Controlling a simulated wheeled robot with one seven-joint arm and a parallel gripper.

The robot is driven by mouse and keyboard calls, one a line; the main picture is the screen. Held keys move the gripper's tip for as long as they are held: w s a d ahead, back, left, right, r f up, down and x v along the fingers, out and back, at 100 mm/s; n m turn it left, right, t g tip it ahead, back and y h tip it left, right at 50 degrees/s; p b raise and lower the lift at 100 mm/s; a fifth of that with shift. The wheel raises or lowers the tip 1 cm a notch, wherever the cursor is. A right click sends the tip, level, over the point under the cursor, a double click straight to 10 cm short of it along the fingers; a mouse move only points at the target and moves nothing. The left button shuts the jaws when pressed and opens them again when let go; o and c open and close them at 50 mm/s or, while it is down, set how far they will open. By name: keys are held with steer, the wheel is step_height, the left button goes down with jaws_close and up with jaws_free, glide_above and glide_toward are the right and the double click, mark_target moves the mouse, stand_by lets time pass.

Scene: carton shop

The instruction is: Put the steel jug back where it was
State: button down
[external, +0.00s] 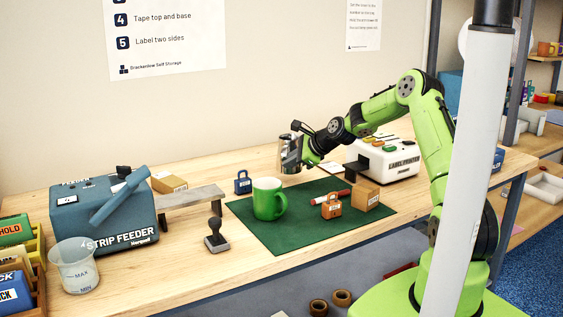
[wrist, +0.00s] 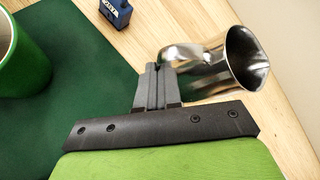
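The steel jug (external: 290,158) is a shiny metal vessel at the back of the workbench, just beyond the far edge of the green mat (external: 311,236). It looks about upright in the external view. My gripper (external: 299,153) is at the jug's side. In the wrist view the two grey fingers (wrist: 157,84) are close together on the handle of the jug (wrist: 218,64), whose open mouth faces right. I cannot tell whether the jug's base touches the bench.
The label printer (external: 385,160) is to the right. A grey riser (external: 190,198) and strip feeder (external: 100,213) are left.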

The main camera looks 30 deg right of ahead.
steer(key=shift+f, duration=1.4)
steer(key=shift+f+b, duration=0.45)
steer(key=c, duration=1.3)
jaws_free()
